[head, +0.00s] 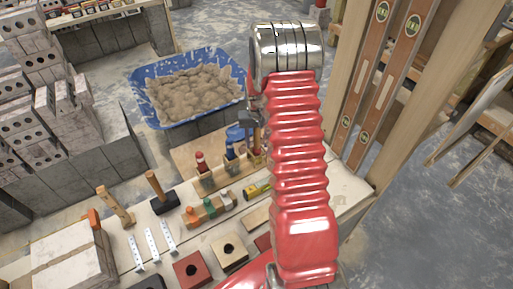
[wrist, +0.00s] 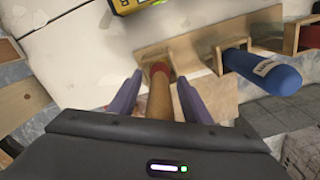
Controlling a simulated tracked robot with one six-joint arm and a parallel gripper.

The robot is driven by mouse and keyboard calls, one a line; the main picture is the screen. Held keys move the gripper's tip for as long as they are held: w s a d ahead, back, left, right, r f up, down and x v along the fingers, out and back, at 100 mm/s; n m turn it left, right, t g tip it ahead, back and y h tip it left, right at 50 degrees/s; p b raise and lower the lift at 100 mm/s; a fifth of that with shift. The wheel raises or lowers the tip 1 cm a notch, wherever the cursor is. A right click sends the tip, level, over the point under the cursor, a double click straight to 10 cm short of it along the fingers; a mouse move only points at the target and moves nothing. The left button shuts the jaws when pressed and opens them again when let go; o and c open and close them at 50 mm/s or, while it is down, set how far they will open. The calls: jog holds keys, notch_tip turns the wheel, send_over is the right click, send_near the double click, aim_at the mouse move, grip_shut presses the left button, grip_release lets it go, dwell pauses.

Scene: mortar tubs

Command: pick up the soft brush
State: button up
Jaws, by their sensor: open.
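In the wrist view a tool with a round wooden handle (wrist: 160,103) and a red part at its far end stands in a wooden rack (wrist: 235,28). Its lower end is hidden in the rack, and no bristles show, so I cannot tell for sure that it is the soft brush. My gripper (wrist: 160,78) is open, with one purple finger on each side of this handle. I cannot tell whether either finger touches it. In the head view my red arm hides much of the gripper, and the wooden handle (head: 257,139) shows left of the arm.
A blue-handled tool (wrist: 262,72) stands close beside in the rack, and a red-topped tool (head: 201,163) stands further left. A yellow level (head: 257,188) lies on the bench near the rack. Behind is a blue tub (head: 136,85) of mortar. Two long levels (head: 372,70) stand at the right.

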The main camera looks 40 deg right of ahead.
jog(key=shift+f, duration=0.1)
dwell(0.5)
grip_shut()
dwell(0.3)
notch_tip(320, 180, up, 10)
jog(key=shift+r, duration=0.1)
dwell(0.6)
jog(key=c, duration=0.6)
grip_release()
jog(key=shift+c, duration=0.2)
grip_shut()
